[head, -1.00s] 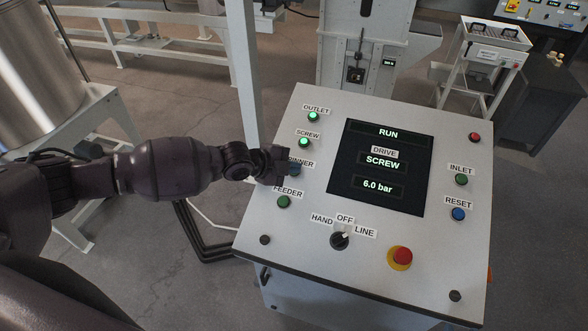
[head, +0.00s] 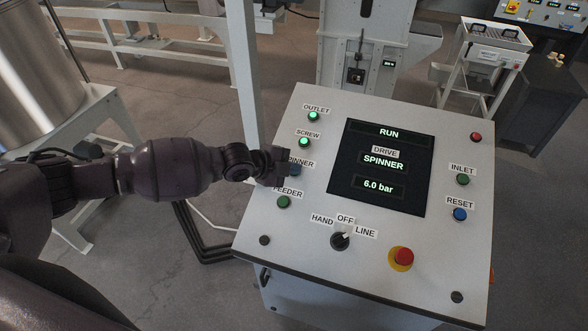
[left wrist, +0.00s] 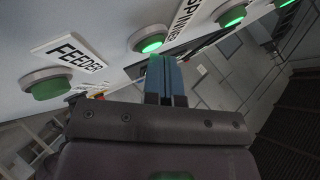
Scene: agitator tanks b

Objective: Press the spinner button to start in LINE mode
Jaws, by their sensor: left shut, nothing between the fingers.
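The spinner button (left wrist: 149,42) glows green in the left wrist view, between the FEEDER and SPINNER labels. In the head view, my left gripper (head: 292,168) hides it and part of its label. My left gripper is shut and empty, its blue fingertips (left wrist: 163,60) right at the button's lower edge; I cannot tell whether they touch. The control panel display (head: 381,168) reads RUN, DRIVE SPINNER, 6.0 bar. The mode selector (head: 340,240) has its white mark turned up and right, on the LINE side. My right gripper is not in view.
The outlet (head: 313,117) and screw (head: 304,142) buttons are lit above. The feeder button (head: 283,202) is dark green, close below my gripper. A red emergency stop (head: 402,256) sits at the front. Inlet (head: 462,179) and reset (head: 460,214) buttons are at right.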

